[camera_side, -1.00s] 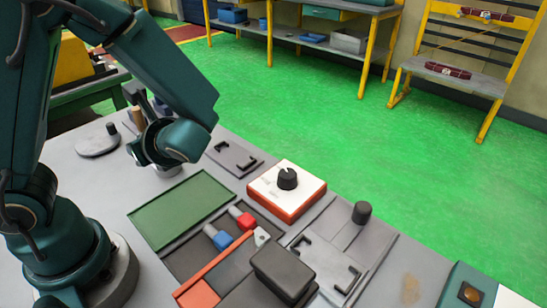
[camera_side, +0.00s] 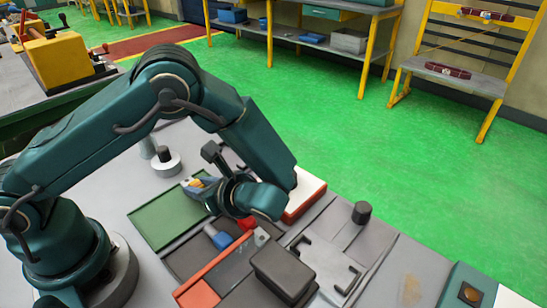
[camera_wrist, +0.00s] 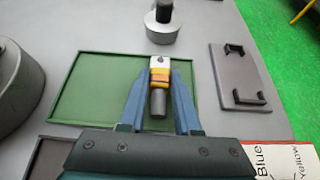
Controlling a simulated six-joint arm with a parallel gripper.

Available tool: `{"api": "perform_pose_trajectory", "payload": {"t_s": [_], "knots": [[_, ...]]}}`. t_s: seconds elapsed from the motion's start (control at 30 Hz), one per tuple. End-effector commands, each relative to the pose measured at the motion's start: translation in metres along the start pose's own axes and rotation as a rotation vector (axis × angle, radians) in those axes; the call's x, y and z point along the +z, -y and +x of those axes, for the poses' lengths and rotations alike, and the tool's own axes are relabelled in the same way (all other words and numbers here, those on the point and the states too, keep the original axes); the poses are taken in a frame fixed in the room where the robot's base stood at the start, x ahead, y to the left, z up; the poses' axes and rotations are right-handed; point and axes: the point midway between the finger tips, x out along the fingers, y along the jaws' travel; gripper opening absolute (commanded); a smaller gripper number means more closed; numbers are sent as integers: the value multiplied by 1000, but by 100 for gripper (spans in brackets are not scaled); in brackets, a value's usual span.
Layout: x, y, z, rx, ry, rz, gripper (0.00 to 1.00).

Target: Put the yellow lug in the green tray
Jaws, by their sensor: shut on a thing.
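My gripper (camera_wrist: 159,92) is shut on the yellow lug (camera_wrist: 159,76), which has a yellow and orange band, a metal tip and a grey barrel. In the wrist view the lug lies between the blue fingers, over the right part of the green tray (camera_wrist: 85,92). In the side view the lug (camera_side: 193,183) shows at the gripper's tip, by the far right corner of the green tray (camera_side: 160,222). The tray looks empty. Whether the lug touches it I cannot tell.
Blue (camera_side: 216,236) and red (camera_side: 246,223) lugs lie in a dark tray in front of my gripper. A round base with a black knob (camera_side: 165,158) stands behind the green tray.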

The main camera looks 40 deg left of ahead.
Motion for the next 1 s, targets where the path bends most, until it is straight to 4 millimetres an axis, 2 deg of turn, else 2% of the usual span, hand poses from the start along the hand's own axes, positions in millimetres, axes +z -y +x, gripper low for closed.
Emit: {"api": "perform_pose_trajectory", "payload": {"t_s": [0.43, 0.47, 0.5, 0.53, 0.87, 1.0], "knots": [[-8, 0, 4, -1, 0, -1, 0], [-7, 0, 4, -1, 0, -1, 43], [-7, 0, 4, -1, 0, -2, 58], [-7, 0, 4, -1, 0, -2, 61], [-6, 0, 3, -1, -1, -2, 61], [-6, 1, -12, -5, -1, -3, 61]]}}
